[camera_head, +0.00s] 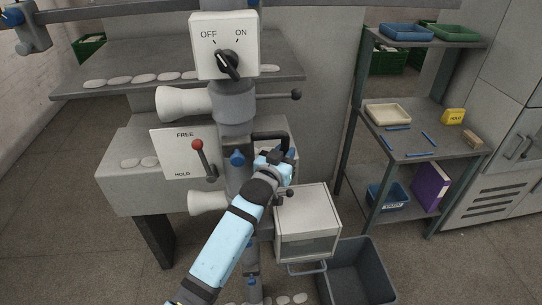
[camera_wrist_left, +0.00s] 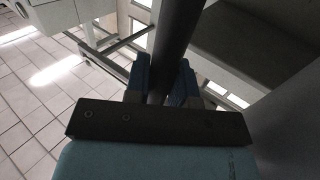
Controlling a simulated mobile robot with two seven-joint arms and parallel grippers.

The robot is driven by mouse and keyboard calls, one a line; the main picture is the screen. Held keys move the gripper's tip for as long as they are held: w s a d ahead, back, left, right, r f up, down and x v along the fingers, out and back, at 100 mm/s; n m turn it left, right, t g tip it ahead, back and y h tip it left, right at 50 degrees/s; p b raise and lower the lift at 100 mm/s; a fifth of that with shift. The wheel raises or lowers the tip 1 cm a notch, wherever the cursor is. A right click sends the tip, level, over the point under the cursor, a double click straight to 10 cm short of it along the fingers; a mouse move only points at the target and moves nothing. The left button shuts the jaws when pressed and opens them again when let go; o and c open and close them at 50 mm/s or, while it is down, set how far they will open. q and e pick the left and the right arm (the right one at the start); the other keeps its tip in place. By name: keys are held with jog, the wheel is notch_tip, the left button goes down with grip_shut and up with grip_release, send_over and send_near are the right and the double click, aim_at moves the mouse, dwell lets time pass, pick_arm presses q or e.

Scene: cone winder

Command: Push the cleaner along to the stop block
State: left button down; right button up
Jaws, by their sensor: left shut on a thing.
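My left gripper (camera_head: 277,161) reaches up from the bottom of the head view to the right side of the machine's grey column. It is shut on a dark bar, which looks like the black handle (camera_head: 268,135) there. In the left wrist view the dark bar (camera_wrist_left: 174,45) runs between the two blue fingers (camera_wrist_left: 165,85). A white box (camera_head: 306,212) with a window sits just below and right of the gripper; I cannot tell whether it is the cleaner. I cannot make out the stop block. My right gripper is not in view.
The column carries an OFF/ON switch (camera_head: 224,47), a FREE/HOLD panel (camera_head: 172,155) with a red-knobbed lever, and white cones (camera_head: 182,104). A grey bin (camera_head: 360,272) stands low at right. A shelf rack (camera_head: 412,143) with trays stands farther right. Open floor shows at left.

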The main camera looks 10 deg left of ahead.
pick_arm(q)
jog(key=shift+w+d, duration=0.1)
jog(key=shift+d, duration=0.2)
jog(key=c, duration=1)
grip_release()
jog(key=b+v, duration=0.2)
jog(key=v, duration=1.1)
jog(key=shift+s+r, duration=0.1)
jog(key=shift+s, duration=0.3)
